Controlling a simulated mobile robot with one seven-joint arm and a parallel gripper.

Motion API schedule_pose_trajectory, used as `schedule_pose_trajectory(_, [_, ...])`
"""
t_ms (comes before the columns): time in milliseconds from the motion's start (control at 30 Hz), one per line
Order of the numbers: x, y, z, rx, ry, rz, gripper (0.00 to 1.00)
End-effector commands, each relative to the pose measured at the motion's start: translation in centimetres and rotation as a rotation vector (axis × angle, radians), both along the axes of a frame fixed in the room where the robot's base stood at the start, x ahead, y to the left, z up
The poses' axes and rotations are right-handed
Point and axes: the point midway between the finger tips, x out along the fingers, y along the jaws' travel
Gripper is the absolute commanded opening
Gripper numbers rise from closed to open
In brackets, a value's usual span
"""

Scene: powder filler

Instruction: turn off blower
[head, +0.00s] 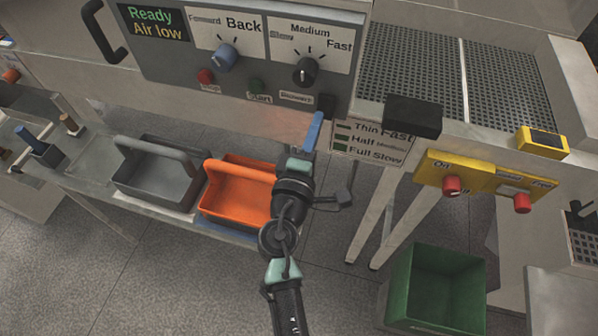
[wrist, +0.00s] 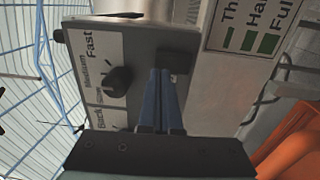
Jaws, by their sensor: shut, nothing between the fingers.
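The grey control panel (head: 240,60) spans the top of the head view. A small black switch (head: 326,104) sits at its lower right corner, beside a small white label (head: 296,98) that is hard to read. My gripper (head: 314,122) is shut and empty, its blue fingers pointing up just below the switch. In the wrist view the shut blue fingers (wrist: 161,75) reach up beside the black switch (wrist: 179,62). I cannot tell whether they touch it, nor whether the switch is on or off.
The panel has a blue knob (head: 224,57), a black knob (head: 306,71), a red button (head: 205,76) and a green button (head: 257,86). An orange bin (head: 235,205) and a grey bin (head: 150,180) stand below. A yellow panel (head: 485,180) is at right, above a green bin (head: 440,285).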

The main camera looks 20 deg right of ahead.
Motion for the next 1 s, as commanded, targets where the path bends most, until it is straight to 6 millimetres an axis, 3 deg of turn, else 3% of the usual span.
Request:
schedule_pose_trajectory(300, [-5.4, 3.8, 0.5, 0.003, 0.001, 0.003, 0.0])
schedule_pose_trajectory(500, [-7.6, 5.2, 1.0, 0.002, 0.001, 0.001, 0.0])
schedule_pose_trajectory(1000, [-8.3, 5.6, 1.3, 0.0, 0.002, 0.0, 0.0])
